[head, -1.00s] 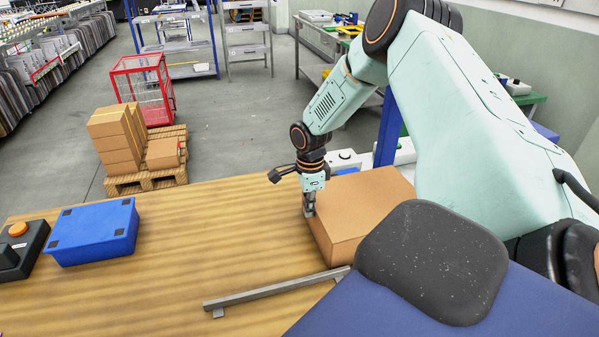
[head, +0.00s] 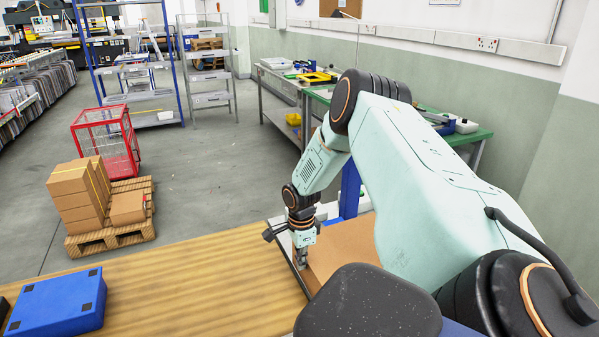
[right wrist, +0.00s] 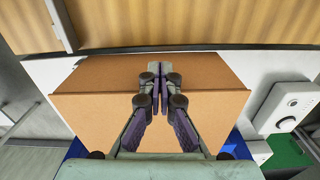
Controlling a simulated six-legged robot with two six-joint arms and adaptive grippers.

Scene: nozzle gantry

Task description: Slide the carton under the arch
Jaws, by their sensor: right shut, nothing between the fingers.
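In the right wrist view the carton (right wrist: 95,86) fills the middle and rests on a pale surface. My right gripper (head: 301,262) is at the carton's left side, pointing down. Its fingers (right wrist: 158,75) are shut with nothing between them; I cannot tell whether they touch the carton. A blue post (head: 350,188) stands behind the carton; whether it belongs to the arch is unclear. My left gripper is out of view.
A white unit with a round knob (right wrist: 289,105) is close to the carton's right side. A pallet (head: 112,236) with boxes stands on the floor beyond.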

